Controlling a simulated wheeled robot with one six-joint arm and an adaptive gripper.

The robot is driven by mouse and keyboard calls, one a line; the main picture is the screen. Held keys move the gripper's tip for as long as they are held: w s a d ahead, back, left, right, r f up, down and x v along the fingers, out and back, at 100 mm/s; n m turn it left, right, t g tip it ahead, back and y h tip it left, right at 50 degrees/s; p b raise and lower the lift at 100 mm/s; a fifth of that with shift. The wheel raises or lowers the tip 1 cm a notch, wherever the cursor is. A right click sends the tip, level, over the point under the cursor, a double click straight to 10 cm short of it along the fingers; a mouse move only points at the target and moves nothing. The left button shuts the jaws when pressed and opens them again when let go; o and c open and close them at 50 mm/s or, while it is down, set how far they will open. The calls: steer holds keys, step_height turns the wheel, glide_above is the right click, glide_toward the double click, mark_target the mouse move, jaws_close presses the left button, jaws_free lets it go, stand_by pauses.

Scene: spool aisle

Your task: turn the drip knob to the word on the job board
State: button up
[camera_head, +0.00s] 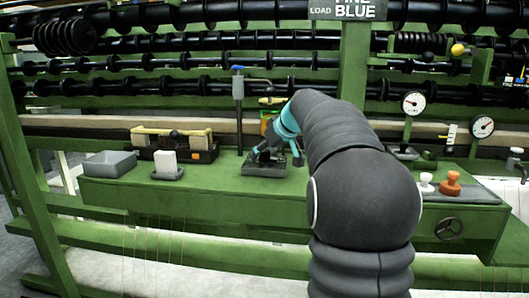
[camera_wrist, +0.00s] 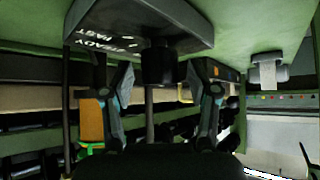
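The drip knob (camera_wrist: 158,62) is a black cylinder under a dark plate (camera_wrist: 135,22) in the wrist view, which looks upside down. Words on the plate include STEADY and FAST, with white marks near the knob. My gripper (camera_wrist: 160,92) is open, with one finger on each side of the knob and gaps between. In the head view my gripper (camera_head: 277,150) is low over the dark plate (camera_head: 264,170) on the green bench, and it hides the knob. A board (camera_head: 347,10) at the top reads LOAD and BLUE; its upper part is cut off.
A blue-topped post (camera_head: 238,95) stands just behind left of my gripper. A white block (camera_head: 166,163), a grey tray (camera_head: 108,164) and a wooden rack (camera_head: 172,138) are left. Dial gauges (camera_head: 413,103), stamps (camera_head: 450,184) and a handwheel (camera_head: 449,228) are right.

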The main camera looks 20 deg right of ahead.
steer(key=c, duration=0.9)
steer(key=shift+m+h, duration=0.3)
steer(key=shift+a+r+m+h+p, duration=0.1)
steer(key=shift+m+h+p, duration=0.35)
steer(key=shift+m+h, duration=0.6)
steer(key=m+h+p, duration=0.1)
steer(key=m+h, duration=0.2)
steer(key=m, duration=0.1)
steer(key=shift+m, duration=0.25)
steer(key=m+h, duration=0.1)
steer(key=m+g+h+b, duration=0.1)
steer(key=m, duration=0.1)
steer(key=m+g+h, duration=0.1)
steer(key=shift+f, duration=0.25)
steer(key=m+g+h, duration=0.1)
steer(key=m, duration=0.1)
steer(key=m+g+b, duration=0.1)
steer(key=m, duration=0.1)
steer(key=shift+g+h, duration=0.3)
steer(key=shift+h, duration=0.05)
steer(key=shift+s+m, duration=0.1)
steer(key=shift+m, duration=0.3)
